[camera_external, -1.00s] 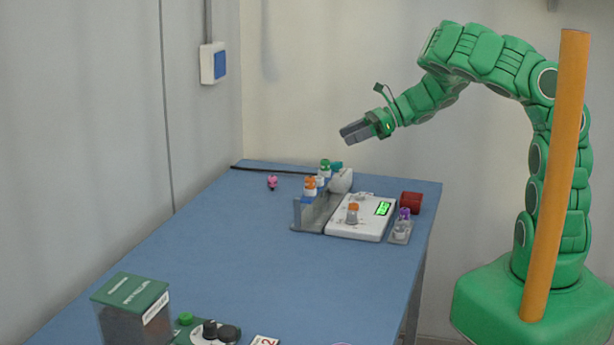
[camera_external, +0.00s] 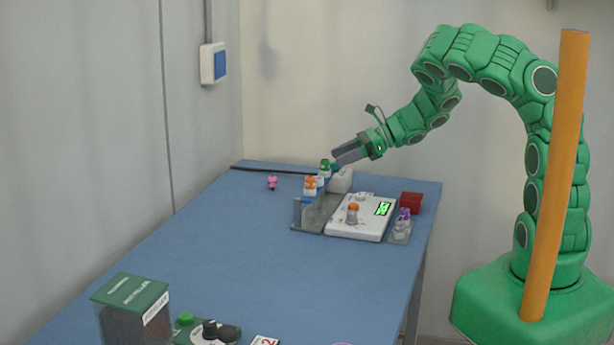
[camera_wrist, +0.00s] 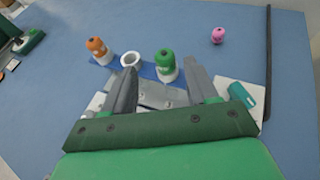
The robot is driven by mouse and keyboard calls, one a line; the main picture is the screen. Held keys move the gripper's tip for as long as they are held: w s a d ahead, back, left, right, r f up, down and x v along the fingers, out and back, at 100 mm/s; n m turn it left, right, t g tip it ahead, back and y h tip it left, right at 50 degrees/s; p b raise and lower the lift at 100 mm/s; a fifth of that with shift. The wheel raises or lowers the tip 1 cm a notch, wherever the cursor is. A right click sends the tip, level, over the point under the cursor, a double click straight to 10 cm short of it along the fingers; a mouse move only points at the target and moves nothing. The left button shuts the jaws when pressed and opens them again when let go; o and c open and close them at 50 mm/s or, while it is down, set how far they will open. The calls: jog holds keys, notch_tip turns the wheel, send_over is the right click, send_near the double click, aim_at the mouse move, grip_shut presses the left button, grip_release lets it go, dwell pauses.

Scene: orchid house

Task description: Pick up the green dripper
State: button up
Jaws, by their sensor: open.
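The green dripper (camera_external: 325,166), a small green-capped bottle with a whitish body, stands upright at the back end of the grey rack on the blue table. In the wrist view the green dripper (camera_wrist: 165,62) shows just beyond the fingertips, between their lines. My gripper (camera_external: 334,156) is above and beside it, tilted down toward it, and it looks apart from the bottle. In the wrist view my gripper (camera_wrist: 161,72) has its two grey fingers spread, with nothing between them. The dripper's lower body is partly hidden in the external view.
An orange-capped bottle (camera_external: 310,186) and an empty white ring (camera_wrist: 130,60) share the rack's row. A teal object (camera_wrist: 246,98) lies near the right finger. A white scale (camera_external: 358,221), red block (camera_external: 411,203) and purple-capped bottle (camera_external: 403,222) stand right. A pink figure (camera_external: 272,182) stands left.

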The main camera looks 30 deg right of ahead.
aim_at(325, 160)
jog(key=shift+w+x, duration=0.15)
jog(key=shift+x, duration=1.25)
jog(key=shift+w+x, duration=0.15)
jog(key=shift+x, duration=1.2)
jog(key=c, duration=1)
jog(key=shift+r, duration=0.1)
jog(key=shift+c, duration=0.2)
jog(key=shift+r, duration=5)
